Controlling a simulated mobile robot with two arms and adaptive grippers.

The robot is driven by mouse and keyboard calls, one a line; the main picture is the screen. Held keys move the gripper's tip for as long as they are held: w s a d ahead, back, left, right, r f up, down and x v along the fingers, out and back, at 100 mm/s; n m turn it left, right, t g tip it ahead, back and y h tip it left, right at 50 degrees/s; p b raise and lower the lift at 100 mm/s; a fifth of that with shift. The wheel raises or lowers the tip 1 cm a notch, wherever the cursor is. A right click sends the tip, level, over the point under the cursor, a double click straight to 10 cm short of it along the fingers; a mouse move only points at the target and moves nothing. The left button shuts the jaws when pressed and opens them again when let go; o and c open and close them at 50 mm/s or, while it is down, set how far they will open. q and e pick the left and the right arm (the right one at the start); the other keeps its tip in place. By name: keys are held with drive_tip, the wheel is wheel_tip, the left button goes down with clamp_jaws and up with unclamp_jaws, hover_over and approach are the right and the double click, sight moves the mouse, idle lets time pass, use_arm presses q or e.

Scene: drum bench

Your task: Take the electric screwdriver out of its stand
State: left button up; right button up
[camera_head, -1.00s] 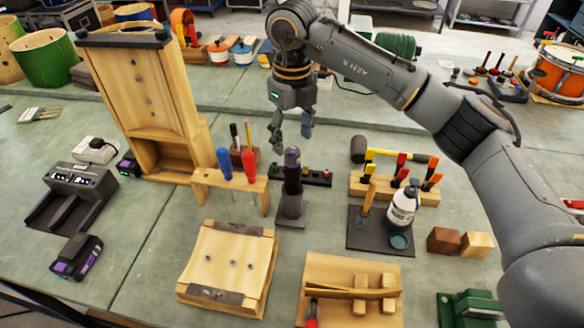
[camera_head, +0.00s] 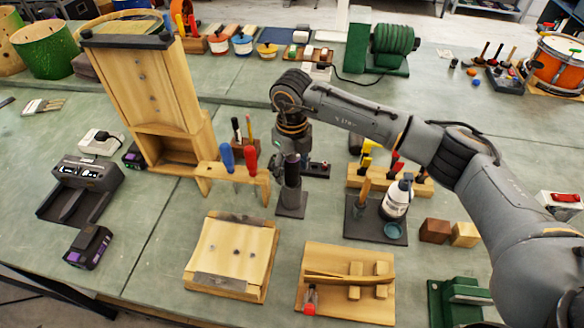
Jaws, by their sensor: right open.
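The electric screwdriver (camera_head: 292,171), a dark upright cylinder, stands in its grey stand (camera_head: 291,206) near the middle of the bench. My right gripper (camera_head: 303,166) is open, pointing down just behind the screwdriver's upper part. Its fingers are partly hidden by the screwdriver, and I cannot tell whether they touch it. My left gripper is not in view.
A wooden rack with blue and red screwdrivers (camera_head: 236,176) is close on the left. A dark mat (camera_head: 366,230) with a white bottle (camera_head: 396,199) is on the right. A wooden block (camera_head: 233,254) and a wooden tray (camera_head: 331,306) lie in front.

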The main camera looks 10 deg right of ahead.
clamp_jaws()
drive_tip(key=shift+r, duration=0.1)
drive_tip(key=shift+r, duration=0.2)
wheel_tip(320, 180, up, 8)
drive_tip(key=b, duration=0.3)
drive_tip(key=shift+r, duration=0.75)
drive_tip(key=shift+r, duration=0.1)
drive_tip(key=shift+r, duration=0.4)
